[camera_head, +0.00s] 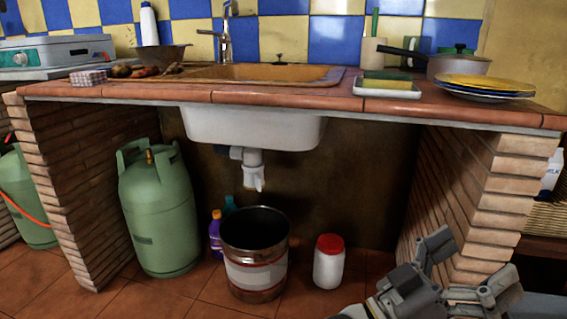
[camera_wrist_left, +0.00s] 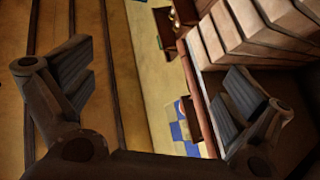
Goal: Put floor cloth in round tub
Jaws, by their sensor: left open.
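I cannot make out a floor cloth for certain. A small red-and-white checked item (camera_head: 88,77), perhaps a folded cloth, lies on the counter's left end. A round, dark-rimmed metal bucket with a pale band (camera_head: 256,272) stands on the floor under the sink; I cannot tell whether it is the round tub. My left gripper (camera_head: 470,268) is low at the right, in front of the brick pier, open and empty. In the left wrist view its two fingers (camera_wrist_left: 157,96) are spread wide with nothing between them. My right gripper is not in view.
A green gas cylinder (camera_head: 160,210) stands left of the bucket, a purple bottle (camera_head: 215,235) behind it and a red-lidded white jar (camera_head: 328,263) to its right. A brick pier (camera_head: 480,190) closes the right side. A sink (camera_head: 255,125) hangs above.

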